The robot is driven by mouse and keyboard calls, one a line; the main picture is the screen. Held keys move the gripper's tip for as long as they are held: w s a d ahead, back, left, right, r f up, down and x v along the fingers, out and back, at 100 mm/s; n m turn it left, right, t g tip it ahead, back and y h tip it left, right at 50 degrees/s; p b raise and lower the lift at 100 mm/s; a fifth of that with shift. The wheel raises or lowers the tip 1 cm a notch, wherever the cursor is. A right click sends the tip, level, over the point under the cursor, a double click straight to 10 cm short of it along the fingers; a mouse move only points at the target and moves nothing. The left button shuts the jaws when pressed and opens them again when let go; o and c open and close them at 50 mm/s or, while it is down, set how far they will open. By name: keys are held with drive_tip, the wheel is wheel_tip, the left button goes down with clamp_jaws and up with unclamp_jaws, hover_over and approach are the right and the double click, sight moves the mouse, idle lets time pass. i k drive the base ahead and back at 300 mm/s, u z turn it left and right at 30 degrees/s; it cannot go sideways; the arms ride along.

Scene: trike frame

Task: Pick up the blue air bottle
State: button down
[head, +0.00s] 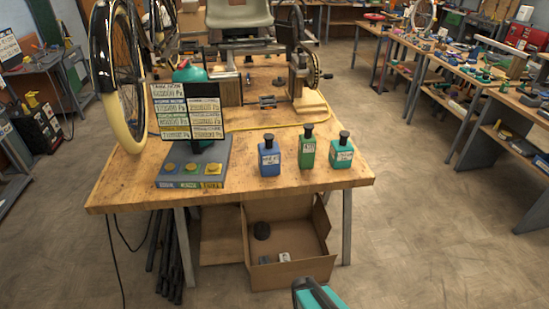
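The blue air bottle (269,158) stands upright on the near part of the wooden workbench (325,178). It has a dark cap and a pale label on its front. A taller green bottle (307,149) stands just right of it, and a teal bottle (341,152) stands further right. All three are apart from one another. No gripper fingers show. A dark and teal piece at the bottom edge may be part of my arm; I cannot tell. Nothing touches the blue bottle.
A grey box (194,167) with yellow buttons and a display board (188,112) stands left of the bottles. A wheel (122,75) rises at the bench's left. A yellow cord runs behind the bottles. An open cardboard box (290,273) sits below. Floor is clear at right.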

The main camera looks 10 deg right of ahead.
sight(269, 152)
drive_tip(key=u, duration=0.05)
drive_tip(key=i, duration=0.95)
drive_tip(key=z, duration=0.05)
